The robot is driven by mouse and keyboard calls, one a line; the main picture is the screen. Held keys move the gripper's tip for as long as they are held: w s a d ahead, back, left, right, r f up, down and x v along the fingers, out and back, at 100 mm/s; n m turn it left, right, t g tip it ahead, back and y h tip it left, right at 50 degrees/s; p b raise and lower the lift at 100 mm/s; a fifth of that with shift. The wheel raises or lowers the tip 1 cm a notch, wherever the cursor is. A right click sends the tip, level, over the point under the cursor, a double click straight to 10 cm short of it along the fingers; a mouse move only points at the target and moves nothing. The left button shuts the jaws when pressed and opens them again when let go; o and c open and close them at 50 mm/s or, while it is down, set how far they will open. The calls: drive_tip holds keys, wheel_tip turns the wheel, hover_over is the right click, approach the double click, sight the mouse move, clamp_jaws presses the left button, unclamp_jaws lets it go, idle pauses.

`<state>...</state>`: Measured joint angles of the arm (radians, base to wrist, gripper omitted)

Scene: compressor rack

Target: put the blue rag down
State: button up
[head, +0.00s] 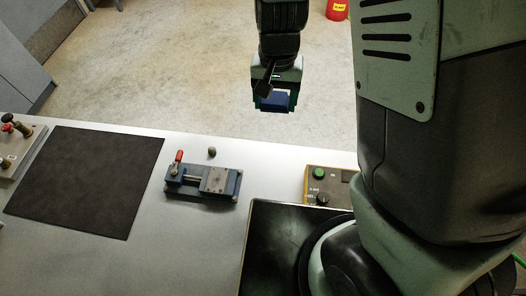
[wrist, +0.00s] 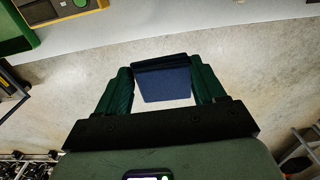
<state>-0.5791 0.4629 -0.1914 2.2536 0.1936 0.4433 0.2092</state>
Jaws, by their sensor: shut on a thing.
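My gripper (head: 274,101) hangs from the arm at the top middle of the head view, past the far edge of the table, with floor behind it. It is shut on the blue rag (head: 276,101). In the wrist view my gripper (wrist: 162,84) has a green finger on each side of the blue rag (wrist: 166,82), which shows as a dark blue block with a darker top edge. The rag is held in the air, apart from the table. Its underside is hidden.
The grey table (head: 200,240) bears a black mat (head: 88,180) at left, a blue vise (head: 203,182) with a red-tipped handle, a small dark knob (head: 212,152) and a yellow control box (head: 322,184). Bare table lies between mat and vise. A red container (head: 337,9) stands on the floor.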

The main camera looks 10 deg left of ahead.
drive_tip(key=s+a+f, duration=0.2)
drive_tip(key=s+f, duration=0.5)
drive_tip(key=s, duration=0.1)
hover_over(262, 174)
wheel_tip(262, 174, down, 6)
drive_tip(key=shift+r, duration=0.1)
drive_tip(key=shift+f, duration=2.25)
drive_tip(key=o, duration=0.8)
drive_tip(key=shift+f, duration=0.1)
wheel_tip(262, 174, up, 12)
drive_tip(key=shift+r, duration=0.2)
